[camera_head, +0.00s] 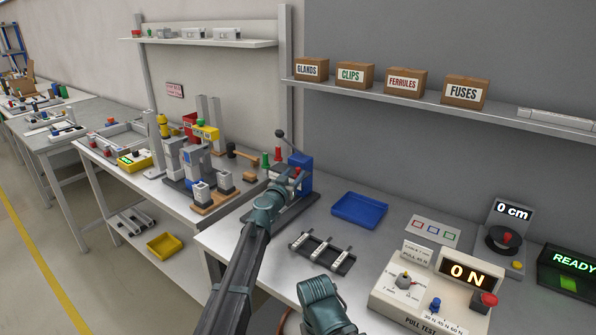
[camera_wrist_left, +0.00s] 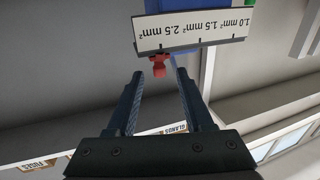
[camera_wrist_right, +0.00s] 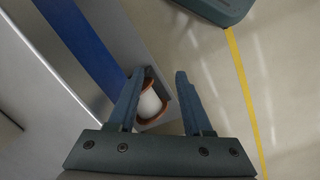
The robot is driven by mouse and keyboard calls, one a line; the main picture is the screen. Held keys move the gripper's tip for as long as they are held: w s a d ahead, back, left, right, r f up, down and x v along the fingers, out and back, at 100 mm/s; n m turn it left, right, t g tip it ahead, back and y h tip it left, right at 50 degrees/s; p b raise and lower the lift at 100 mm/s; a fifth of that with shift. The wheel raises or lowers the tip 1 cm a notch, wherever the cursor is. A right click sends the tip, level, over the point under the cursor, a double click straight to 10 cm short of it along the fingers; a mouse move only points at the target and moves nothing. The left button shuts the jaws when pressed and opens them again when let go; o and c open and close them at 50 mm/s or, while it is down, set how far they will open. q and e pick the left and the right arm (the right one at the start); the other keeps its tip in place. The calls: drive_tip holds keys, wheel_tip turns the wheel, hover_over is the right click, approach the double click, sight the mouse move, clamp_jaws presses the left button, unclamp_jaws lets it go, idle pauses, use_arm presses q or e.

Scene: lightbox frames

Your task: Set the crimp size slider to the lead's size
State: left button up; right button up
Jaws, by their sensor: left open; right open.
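The blue crimp press (camera_head: 301,170) stands at the back of the bench, partly hidden by my left arm. Its white size scale (camera_wrist_left: 195,35) appears upside down in the left wrist view, marked 1.0, 1.5 and 2.5 mm². The red slider knob (camera_wrist_left: 159,64) sits at the 2.5 mm² end. My left gripper (camera_wrist_left: 159,76) is open, its fingertips on either side of the knob; I cannot tell whether they touch it. It also shows at the press in the head view (camera_head: 289,181). My right gripper (camera_wrist_right: 161,73) is open and empty. I cannot identify the lead.
A dark rack with white parts (camera_head: 321,252) and an empty blue tray (camera_head: 359,210) lie on the bench. A pull tester (camera_head: 431,290) reading 0 N stands at front right.

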sight(297, 171)
use_arm(q)
drive_tip(key=x, duration=0.4)
drive_tip(key=shift+s, duration=0.1)
clamp_jaws()
idle(1.3)
